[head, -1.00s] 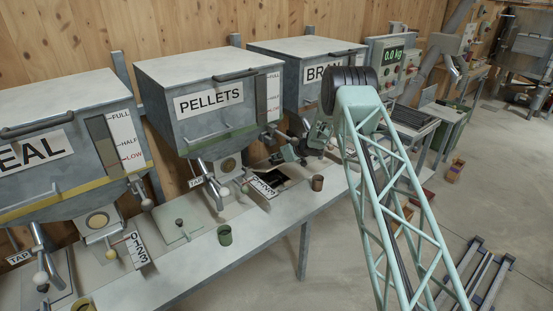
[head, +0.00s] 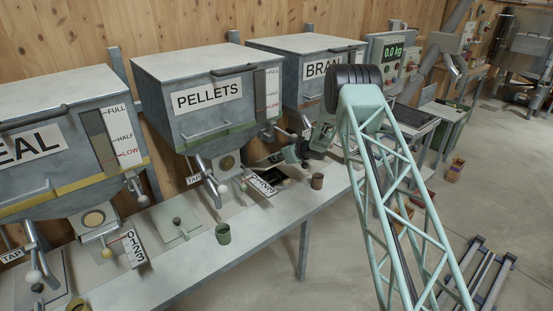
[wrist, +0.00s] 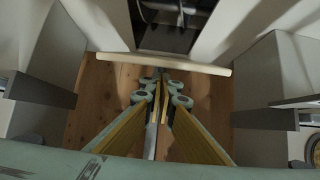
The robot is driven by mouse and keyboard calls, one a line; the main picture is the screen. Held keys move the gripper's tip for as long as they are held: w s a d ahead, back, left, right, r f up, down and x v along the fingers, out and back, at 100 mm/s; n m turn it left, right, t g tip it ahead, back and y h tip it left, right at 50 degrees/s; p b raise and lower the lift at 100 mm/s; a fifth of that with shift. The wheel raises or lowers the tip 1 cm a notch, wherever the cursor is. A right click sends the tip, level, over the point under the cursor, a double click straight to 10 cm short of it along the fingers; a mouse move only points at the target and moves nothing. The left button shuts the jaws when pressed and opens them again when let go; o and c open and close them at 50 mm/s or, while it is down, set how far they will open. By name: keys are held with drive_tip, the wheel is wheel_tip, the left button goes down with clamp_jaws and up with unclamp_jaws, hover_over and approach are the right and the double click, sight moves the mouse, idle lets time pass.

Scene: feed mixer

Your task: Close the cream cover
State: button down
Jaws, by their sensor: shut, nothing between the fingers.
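A cream strip (wrist: 165,64), which looks like the edge of the cream cover, crosses the upper middle of the wrist view. A dark opening (wrist: 170,28) lies just above it in the picture. In the head view, the dark opening (head: 270,176) is in the bench between the PELLETS and BRAN hoppers; I cannot make out the cover there. My gripper (wrist: 160,75) is shut and empty, its fingertips close to the strip. I cannot tell whether they touch it. In the head view my gripper (head: 280,158) is low over the bench behind the opening.
The PELLETS hopper (head: 207,98) and the BRAN hopper (head: 300,85) flank the gripper, leaving a narrow gap. Taps and levers stick out below PELLETS.

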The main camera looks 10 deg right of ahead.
sight(278, 162)
drive_tip(key=shift+s+d+f+t+b, duration=0.2)
drive_tip(key=shift+f+b, duration=0.25)
drive_tip(key=shift+b, duration=0.5)
drive_tip(key=shift+s+d+f+t+b, duration=0.1)
drive_tip(key=shift+s+f+t+b, duration=0.2)
drive_tip(key=shift+b, duration=0.6)
drive_tip(key=shift+s+f+y+b, duration=0.1)
drive_tip(key=shift+f+y+b, duration=0.2)
drive_tip(key=shift+b, duration=0.05)
drive_tip(key=shift+s+d+f+b, duration=0.2)
drive_tip(key=shift+f+b, duration=0.2)
drive_tip(key=shift+b, duration=0.15)
drive_tip(key=shift+f+t, duration=0.2)
drive_tip(key=shift+t, duration=0.1)
drive_tip(key=shift+s+d+f+b, duration=0.1)
drive_tip(key=shift+s+f+b, duration=0.15)
drive_tip(key=shift+b, duration=0.25)
drive_tip(key=shift+s+d+f+b, duration=0.2)
drive_tip(key=shift+f+b, duration=0.1)
drive_tip(key=shift+f, duration=0.5)
drive_tip(key=shift+s+d+f+b, duration=0.1)
drive_tip(key=shift+s+f+b, duration=0.15)
drive_tip(key=shift+f, duration=0.5)
drive_tip(key=shift+s+d+f+b, duration=0.2)
drive_tip(key=shift+f+b, duration=0.1)
drive_tip(key=shift+f, duration=0.5)
drive_tip(key=shift+r, duration=0.15)
